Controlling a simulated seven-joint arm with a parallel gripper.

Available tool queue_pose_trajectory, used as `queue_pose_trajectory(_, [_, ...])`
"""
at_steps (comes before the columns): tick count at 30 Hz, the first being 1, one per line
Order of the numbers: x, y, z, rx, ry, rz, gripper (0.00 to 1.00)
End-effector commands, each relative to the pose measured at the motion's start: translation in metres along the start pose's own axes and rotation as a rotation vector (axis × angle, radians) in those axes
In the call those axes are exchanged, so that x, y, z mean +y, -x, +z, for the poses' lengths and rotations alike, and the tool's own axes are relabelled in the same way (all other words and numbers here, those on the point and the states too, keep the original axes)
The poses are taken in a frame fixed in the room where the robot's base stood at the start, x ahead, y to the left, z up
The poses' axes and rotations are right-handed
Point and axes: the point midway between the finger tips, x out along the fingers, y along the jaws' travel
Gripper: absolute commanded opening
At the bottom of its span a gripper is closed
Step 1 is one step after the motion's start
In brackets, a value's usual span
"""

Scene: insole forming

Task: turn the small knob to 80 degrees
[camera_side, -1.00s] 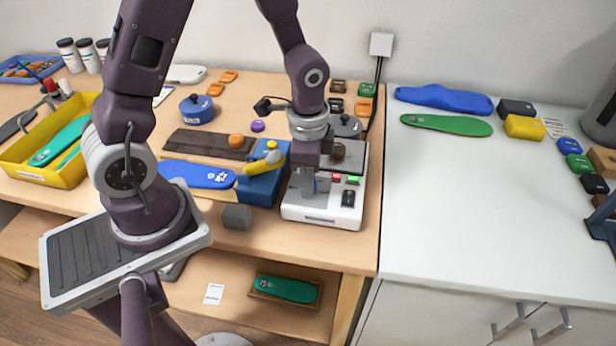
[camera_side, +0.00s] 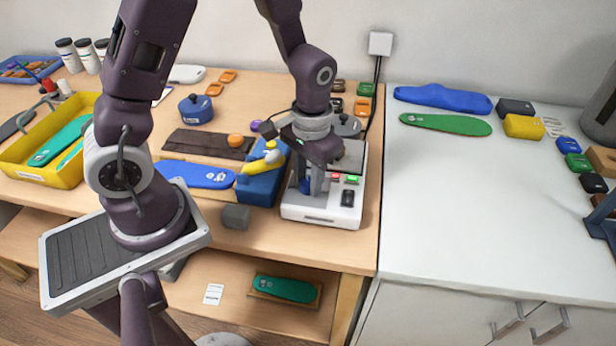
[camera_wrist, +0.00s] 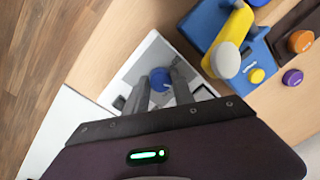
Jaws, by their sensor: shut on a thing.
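The small knob (camera_wrist: 160,80) is a blue round knob on the white machine (camera_wrist: 140,70), seen between my fingers in the wrist view. My gripper (camera_wrist: 162,84) is shut on the knob from above, one finger on each side. In the side view my gripper (camera_side: 313,185) reaches down onto the front left of the white machine (camera_side: 318,213), and the knob (camera_side: 305,186) is mostly hidden by the fingers. The knob's angle mark cannot be read.
A blue fixture with a yellow clamp (camera_side: 262,185) stands close left of the machine. A grey block (camera_side: 236,216) sits near the table's front edge. A black rocker switch (camera_side: 348,197) and red and green buttons are on the machine.

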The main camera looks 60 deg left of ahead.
Motion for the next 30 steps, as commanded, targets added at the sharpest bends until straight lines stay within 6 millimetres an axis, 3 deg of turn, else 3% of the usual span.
queue_pose_trajectory(10, [0.0006, 0.0007, -0.0019, 0.000, 0.121, 0.001, 0.00])
queue_pose_trajectory(26, [0.0004, 0.0007, -0.0021, -0.001, 0.140, 0.002, 0.00])
queue_pose_trajectory(27, [0.0004, 0.0007, -0.0021, -0.001, 0.140, 0.002, 0.36])
queue_pose_trajectory(30, [0.0003, 0.0005, -0.0016, -0.003, 0.140, 0.001, 0.52])
